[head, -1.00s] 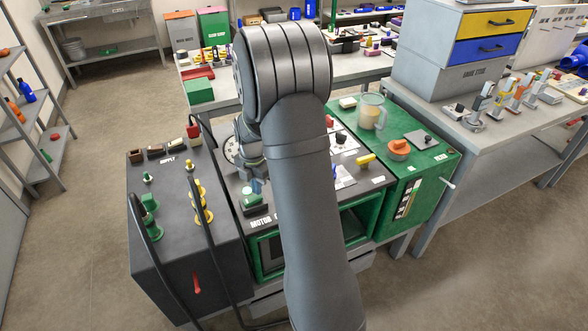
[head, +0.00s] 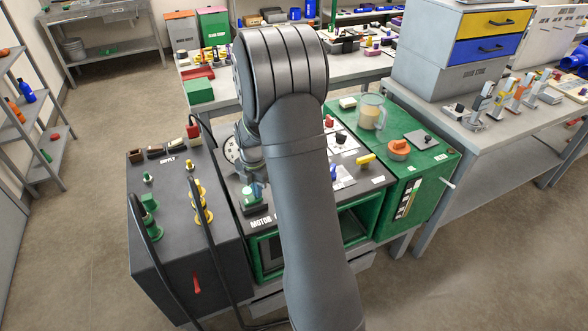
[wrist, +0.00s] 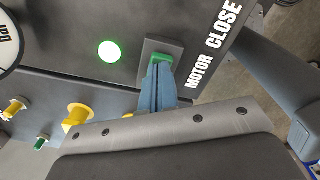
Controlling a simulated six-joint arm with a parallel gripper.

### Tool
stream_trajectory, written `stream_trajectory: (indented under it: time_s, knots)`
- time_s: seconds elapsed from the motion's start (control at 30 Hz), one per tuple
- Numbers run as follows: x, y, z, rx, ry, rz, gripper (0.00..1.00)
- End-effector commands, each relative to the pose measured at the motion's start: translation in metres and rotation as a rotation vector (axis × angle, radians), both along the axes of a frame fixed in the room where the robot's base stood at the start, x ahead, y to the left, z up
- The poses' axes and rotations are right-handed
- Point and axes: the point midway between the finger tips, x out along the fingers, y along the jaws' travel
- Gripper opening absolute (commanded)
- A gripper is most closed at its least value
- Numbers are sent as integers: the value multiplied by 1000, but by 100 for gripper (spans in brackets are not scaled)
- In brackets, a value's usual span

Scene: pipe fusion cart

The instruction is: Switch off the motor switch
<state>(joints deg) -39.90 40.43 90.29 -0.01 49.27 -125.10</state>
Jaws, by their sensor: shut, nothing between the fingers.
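The motor switch (head: 251,203) is a green rocker on a dark base, on the panel of the middle box beside the "MOTOR" lettering. In the wrist view its green top (wrist: 161,59) shows just beyond my fingertips, by the "MOTOR CLOSE" label (wrist: 214,45). My gripper (wrist: 158,72) is shut and empty, its blue fingers together at the switch. Whether they touch it I cannot tell. In the head view my gripper (head: 258,189) is small and partly hides the switch. A green lamp (wrist: 109,51) beside the switch glows.
A dark supply box (head: 170,215) with yellow and green plugs and black cables stands at the left. At the right a green box (head: 425,170) carries a clear jug (head: 371,112) and an orange knob (head: 399,148). My arm hides part of the middle panel.

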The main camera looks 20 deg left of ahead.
Motion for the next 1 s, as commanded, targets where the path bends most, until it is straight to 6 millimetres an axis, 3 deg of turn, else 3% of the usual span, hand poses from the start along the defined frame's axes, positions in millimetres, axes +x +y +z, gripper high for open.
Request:
stream_trajectory:
  time_s: [0.47,1.0]
  knots:
    - [0,0,-4,0,1,0,0]
    - [0,0,38,1,-1,0,0]
